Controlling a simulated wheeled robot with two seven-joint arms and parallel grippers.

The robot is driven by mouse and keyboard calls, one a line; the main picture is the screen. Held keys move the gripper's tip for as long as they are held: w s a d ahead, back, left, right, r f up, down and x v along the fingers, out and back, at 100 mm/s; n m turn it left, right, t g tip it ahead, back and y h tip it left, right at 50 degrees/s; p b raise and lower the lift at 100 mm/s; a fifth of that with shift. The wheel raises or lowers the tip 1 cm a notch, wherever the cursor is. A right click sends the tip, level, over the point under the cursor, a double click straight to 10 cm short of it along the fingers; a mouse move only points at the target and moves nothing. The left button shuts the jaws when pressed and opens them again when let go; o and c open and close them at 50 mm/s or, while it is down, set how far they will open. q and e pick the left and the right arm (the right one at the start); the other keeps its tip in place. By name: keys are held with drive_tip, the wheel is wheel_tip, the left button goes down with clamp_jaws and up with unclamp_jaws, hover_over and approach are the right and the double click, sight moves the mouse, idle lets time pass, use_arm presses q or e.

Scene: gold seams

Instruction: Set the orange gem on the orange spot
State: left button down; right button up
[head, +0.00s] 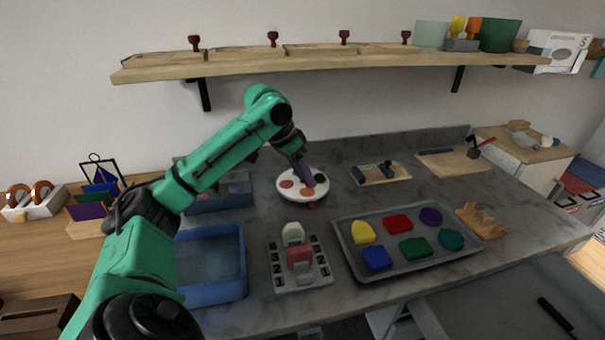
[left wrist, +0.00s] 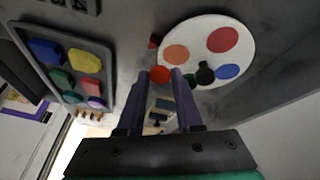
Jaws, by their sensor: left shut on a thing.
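My left gripper (head: 308,184) reaches down over the white round plate (head: 288,196) in the head view. The plate (left wrist: 190,27) there carries an orange spot (left wrist: 176,54), a red spot (left wrist: 222,40) and a blue spot (left wrist: 228,71). The gem appears beside the orange spot, near the plate's rim; its height over the plate is hard to tell. A dark green-black piece (left wrist: 205,73) is at the plate's edge. My right gripper is not in view.
A grey tray (head: 345,250) with several coloured pieces lies right of a white board (head: 302,279) with a pink block. A blue bin (head: 240,275) stands front left. A small red object (head: 311,206) lies before the plate. A wooden shelf (head: 350,66) hangs above.

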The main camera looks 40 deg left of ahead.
sight(308, 192)
use_arm(q)
drive_tip(key=shift+w+a+f, duration=0.2)
drive_tip(key=shift+w+a, duration=0.5)
drive_tip(key=shift+a, duration=0.2)
wheel_tip(308, 192, down, 3)
drive_tip(key=shift+s+f+b, duration=0.1)
drive_tip(key=shift+b, duration=0.3)
drive_tip(key=shift+f, duration=0.15)
drive_tip(key=c, duration=0.6)
unclamp_jaws()
drive_tip(key=shift+o, duration=0.2)
